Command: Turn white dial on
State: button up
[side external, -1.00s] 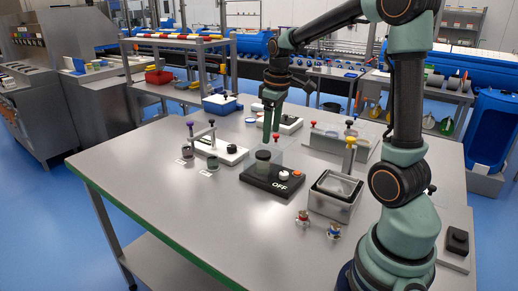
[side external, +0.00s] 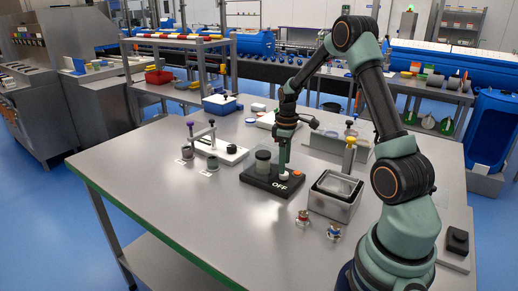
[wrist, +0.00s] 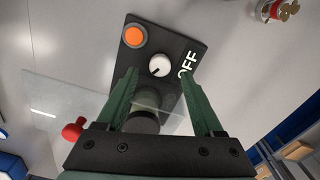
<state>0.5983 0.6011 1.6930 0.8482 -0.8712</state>
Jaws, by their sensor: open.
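The white dial (wrist: 159,65) is a round knob with a small dark mark, set in a black base (wrist: 190,35) lettered OFF. An orange button (wrist: 134,36) sits beside it. In the side view the black base (side external: 258,181) lies on the table. My gripper (wrist: 158,73) is open, with its green fingers pointing at the dial and one fingertip to each side of it in the wrist view.
The table's front left is clear.

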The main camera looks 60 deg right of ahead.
aim_at(284, 176)
jog(key=shift+f, duration=1.8)
grip_shut()
jog(key=shift+n, duration=2.9)
